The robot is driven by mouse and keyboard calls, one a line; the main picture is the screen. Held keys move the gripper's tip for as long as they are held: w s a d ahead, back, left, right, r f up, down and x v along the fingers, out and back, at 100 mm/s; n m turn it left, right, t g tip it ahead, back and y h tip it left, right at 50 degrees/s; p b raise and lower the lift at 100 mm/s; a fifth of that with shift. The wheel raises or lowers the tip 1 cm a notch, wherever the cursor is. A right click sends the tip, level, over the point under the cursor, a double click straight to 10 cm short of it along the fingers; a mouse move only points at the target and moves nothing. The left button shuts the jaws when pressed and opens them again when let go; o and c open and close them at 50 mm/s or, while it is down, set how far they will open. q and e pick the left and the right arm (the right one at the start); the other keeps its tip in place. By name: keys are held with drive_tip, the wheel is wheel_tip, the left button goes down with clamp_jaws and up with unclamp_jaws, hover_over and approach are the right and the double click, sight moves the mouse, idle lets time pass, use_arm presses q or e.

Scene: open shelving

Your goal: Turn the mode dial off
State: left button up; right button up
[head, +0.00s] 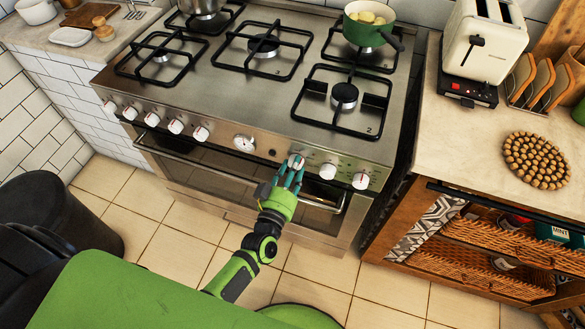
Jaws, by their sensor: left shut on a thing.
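The stove's front panel carries a row of white dials with red marks. The dial at my fingers (296,161), apparently the mode dial, sits right of the round gauge and is partly covered by my fingertips. My left gripper (291,174), with teal fingers on a green arm, reaches up from below and is shut on this dial. The dial's pointer setting is too small to read. Two more dials, one next to it (328,171) and one at the right end (361,180), stand free. My right gripper is not in view.
The oven handle (320,205) runs just below the dials, close to my left gripper. A green pot (369,27) and a steel pot (199,6) stand on the stove. A toaster (484,42) is on the right counter. A dark bin (60,212) stands at left.

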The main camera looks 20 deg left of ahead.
use_arm(q)
drive_tip(key=n, duration=0.5)
drive_tip(key=n+b, duration=0.1)
drive_tip(key=n, duration=0.2)
drive_tip(key=shift+s+d+f+n, duration=0.1)
drive_tip(key=shift+d+f+n, duration=0.05)
drive_tip(key=shift+f+n, duration=0.15)
idle(0.5)
drive_tip(key=o, duration=1.1)
drive_tip(key=shift+o, duration=0.2)
drive_tip(key=shift+r, duration=0.1)
drive_tip(key=shift+r, duration=0.1)
drive_tip(key=s, duration=1.2)
drive_tip(key=shift+a, duration=0.2)
